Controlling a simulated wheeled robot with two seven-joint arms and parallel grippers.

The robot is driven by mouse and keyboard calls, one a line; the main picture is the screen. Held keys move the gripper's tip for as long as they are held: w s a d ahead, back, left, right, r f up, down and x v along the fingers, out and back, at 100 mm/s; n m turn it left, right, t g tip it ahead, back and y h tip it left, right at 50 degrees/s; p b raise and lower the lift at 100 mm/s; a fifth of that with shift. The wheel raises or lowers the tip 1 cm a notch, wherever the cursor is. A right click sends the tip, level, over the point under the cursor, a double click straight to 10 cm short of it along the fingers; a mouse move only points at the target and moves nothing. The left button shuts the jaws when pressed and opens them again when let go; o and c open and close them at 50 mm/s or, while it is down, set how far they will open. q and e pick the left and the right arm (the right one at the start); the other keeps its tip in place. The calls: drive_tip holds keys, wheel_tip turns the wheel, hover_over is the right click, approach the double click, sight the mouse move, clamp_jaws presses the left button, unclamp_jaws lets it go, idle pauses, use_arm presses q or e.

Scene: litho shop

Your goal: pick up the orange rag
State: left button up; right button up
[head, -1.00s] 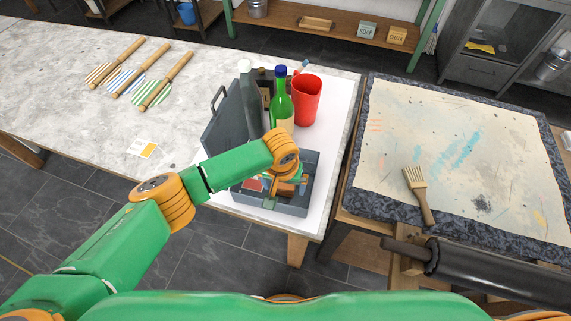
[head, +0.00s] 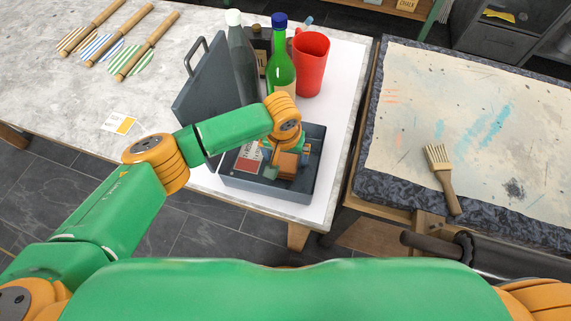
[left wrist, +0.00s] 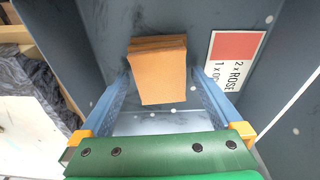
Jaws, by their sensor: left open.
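The orange rag (head: 289,166) looks like a small folded block inside the open grey box (head: 262,191). In the left wrist view the rag (left wrist: 160,82) lies between the two blue fingers, with a gap on each side. My left gripper (head: 277,168) points down into the box and is open around the rag, not closed on it. Its fingers (left wrist: 160,90) show on both sides in the left wrist view. In the head view my wrist hides part of the box's inside. My right gripper is out of view.
A label card (head: 249,158) lies in the box beside the rag. The box's raised lid (head: 208,92), a green bottle (head: 281,68), a grey bottle (head: 241,65) and a red jug (head: 312,65) stand close behind. A brush (head: 441,175) lies on the stone slab at right.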

use_arm(q)
drive_tip(key=shift+s+r, duration=0.2)
drive_tip(key=shift+s, duration=0.05)
drive_tip(key=shift+w+f, duration=0.15)
drive_tip(key=shift+f, duration=0.15)
drive_tip(key=c, duration=1.2)
drive_tip(key=shift+o, duration=0.2)
